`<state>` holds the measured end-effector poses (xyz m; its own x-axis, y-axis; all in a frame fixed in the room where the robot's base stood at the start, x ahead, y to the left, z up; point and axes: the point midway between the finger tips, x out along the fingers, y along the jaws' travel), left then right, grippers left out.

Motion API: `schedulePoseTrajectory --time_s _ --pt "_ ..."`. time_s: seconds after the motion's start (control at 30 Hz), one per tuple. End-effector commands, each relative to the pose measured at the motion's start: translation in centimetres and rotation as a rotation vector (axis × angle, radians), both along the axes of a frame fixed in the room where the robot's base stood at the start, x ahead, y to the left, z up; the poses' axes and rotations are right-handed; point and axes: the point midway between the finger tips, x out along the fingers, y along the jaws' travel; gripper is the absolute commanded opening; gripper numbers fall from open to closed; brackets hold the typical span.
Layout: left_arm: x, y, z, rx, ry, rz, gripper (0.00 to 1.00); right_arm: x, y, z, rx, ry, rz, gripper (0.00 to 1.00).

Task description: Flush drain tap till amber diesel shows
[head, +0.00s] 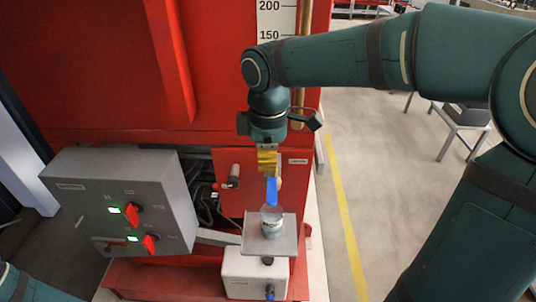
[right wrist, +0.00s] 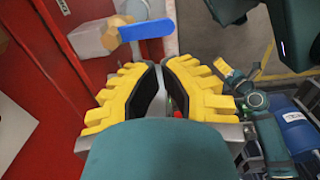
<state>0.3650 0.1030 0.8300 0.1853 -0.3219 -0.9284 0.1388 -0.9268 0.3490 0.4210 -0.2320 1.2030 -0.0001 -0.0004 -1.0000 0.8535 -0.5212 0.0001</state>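The drain tap's blue lever (head: 271,190) points downward in the head view, just above a clear jar (head: 272,221). The jar stands upright on a grey shelf (head: 252,243). I cannot make out any amber liquid in the jar. My right gripper (head: 267,172), with yellow fingers, is close above the lever in the head view. In the right wrist view the blue lever (right wrist: 147,30) lies beyond the fingertips, apart from them. My left gripper is out of view.
A grey control box (head: 120,205) with green lights and red switches stands left. A white box (head: 242,272) is under the shelf. Open floor (head: 340,200) lies to the right.

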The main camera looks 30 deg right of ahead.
Motion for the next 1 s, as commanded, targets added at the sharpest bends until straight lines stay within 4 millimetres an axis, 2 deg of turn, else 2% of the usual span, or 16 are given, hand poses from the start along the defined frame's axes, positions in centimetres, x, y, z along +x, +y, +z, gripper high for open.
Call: schedulePoseTrajectory --time_s 0.03,0.3,0.5,0.7,1.0 --pt "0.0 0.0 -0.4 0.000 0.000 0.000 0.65 -0.1 0.0 -1.3 -0.001 0.004 0.000 0.00" --pt "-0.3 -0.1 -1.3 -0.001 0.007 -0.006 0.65 -0.1 0.0 -6.4 0.000 0.004 -0.001 0.00" --pt "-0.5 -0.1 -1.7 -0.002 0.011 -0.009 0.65 0.0 0.0 -8.9 0.000 0.002 -0.001 0.00" --pt "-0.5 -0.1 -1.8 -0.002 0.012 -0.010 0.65 0.0 0.0 -9.9 0.000 0.001 0.000 0.00" --pt "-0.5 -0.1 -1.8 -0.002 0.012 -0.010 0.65 0.0 0.0 -9.9 0.000 0.000 -0.001 0.00"
